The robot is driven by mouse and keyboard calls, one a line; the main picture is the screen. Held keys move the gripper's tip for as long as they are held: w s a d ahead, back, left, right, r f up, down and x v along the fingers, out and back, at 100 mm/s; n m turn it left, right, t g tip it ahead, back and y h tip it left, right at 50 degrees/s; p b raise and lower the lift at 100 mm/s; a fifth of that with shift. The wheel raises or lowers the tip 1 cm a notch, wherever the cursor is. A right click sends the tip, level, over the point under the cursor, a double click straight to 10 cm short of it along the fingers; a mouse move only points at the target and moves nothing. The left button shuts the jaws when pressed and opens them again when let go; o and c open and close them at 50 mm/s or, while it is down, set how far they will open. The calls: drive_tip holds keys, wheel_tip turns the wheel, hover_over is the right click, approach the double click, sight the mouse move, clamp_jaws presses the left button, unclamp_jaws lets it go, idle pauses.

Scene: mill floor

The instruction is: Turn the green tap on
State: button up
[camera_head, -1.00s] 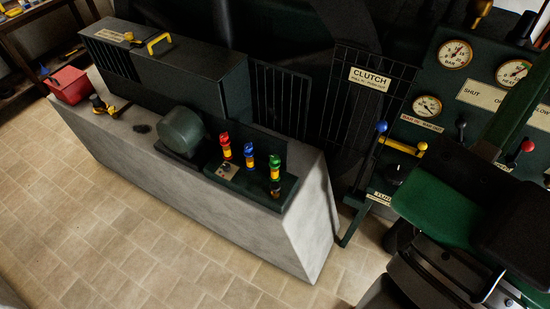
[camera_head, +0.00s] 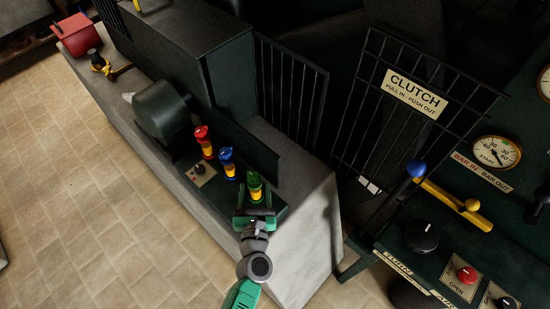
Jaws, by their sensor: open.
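The green tap (camera_head: 254,186) stands upright at the right end of a row of three taps on a dark plate. It has a green top and a yellow band. My gripper (camera_head: 256,211) is open at the front of the green tap, around or just before its lower part. The gripper hides the tap's base. I cannot tell whether the fingers touch it.
The blue tap (camera_head: 227,162) and red tap (camera_head: 204,142) stand close to the left, by a small black knob (camera_head: 199,169). A barred guard (camera_head: 291,85) and clutch gate (camera_head: 405,105) rise at the right.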

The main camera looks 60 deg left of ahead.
sight(254, 172)
drive_tip(key=shift+s+f, duration=0.1)
drive_tip(key=shift+f, duration=0.1)
drive_tip(key=shift+s, duration=0.1)
drive_tip(key=x, duration=0.7)
drive_tip(key=shift+a+r, duration=0.2)
drive_tip(key=shift+a, duration=0.1)
drive_tip(key=c, duration=1)
